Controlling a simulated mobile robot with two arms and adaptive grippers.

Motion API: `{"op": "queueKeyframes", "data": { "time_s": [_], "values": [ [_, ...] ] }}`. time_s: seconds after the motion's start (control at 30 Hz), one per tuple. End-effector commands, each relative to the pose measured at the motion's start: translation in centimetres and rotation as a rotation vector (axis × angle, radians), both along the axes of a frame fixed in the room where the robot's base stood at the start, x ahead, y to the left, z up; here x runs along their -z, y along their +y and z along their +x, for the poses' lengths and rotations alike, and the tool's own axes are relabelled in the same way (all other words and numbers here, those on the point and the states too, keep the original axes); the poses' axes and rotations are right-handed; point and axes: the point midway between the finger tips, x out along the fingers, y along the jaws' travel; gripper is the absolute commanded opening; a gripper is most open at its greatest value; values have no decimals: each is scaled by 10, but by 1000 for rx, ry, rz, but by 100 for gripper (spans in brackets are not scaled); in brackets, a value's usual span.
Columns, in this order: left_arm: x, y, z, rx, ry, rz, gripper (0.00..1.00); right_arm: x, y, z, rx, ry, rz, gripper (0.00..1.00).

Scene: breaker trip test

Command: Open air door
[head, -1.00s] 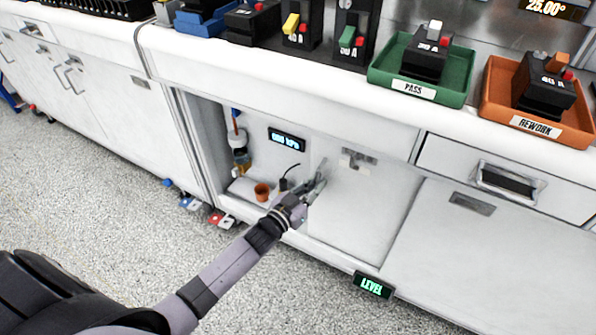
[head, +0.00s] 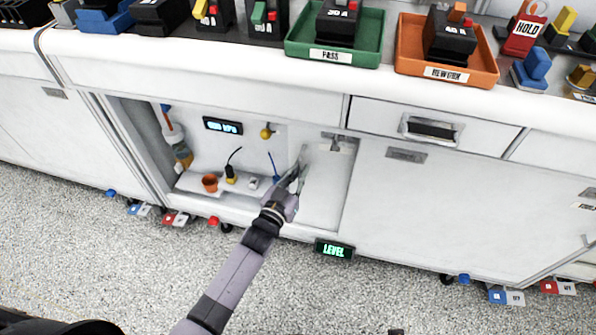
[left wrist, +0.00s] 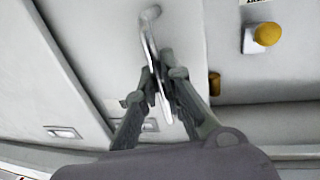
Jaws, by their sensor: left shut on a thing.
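The air door (head: 320,195) is a white panel at the right side of the open cabinet bay, under the bench. Its metal handle (left wrist: 149,45) is a curved silver bar in the left wrist view. My left gripper (head: 298,174) is shut on this handle; its two dark fingers (left wrist: 160,80) close around the bar. The bay left of the door is uncovered. A yellow knob (head: 266,132) on its back wall also shows in the left wrist view (left wrist: 267,34). My right gripper is not in view.
Inside the bay are a pressure display (head: 222,125), an orange cup (head: 210,182) and small items on a shelf. A LEVEL display (head: 334,249) sits below the door. Green (head: 373,55) and orange (head: 490,72) trays stand on the bench above.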

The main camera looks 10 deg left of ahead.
Motion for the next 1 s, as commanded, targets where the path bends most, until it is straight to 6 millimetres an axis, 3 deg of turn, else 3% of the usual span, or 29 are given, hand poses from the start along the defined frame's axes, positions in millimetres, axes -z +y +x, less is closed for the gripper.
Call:
{"op": "queueKeyframes", "data": {
  "time_s": [0.33, 0.67, 0.83, 1.0],
  "values": [
    [1, 0, 0, 0, 1, 0, 29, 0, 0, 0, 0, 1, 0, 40],
    [1, 1, -2, 0, 1, 0, 29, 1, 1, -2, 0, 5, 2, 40],
    [1, 7, -23, 0, 3, 1, 29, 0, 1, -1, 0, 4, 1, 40],
    [2, 17, -59, 0, 5, 1, 29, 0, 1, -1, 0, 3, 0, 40]
  ]
}}
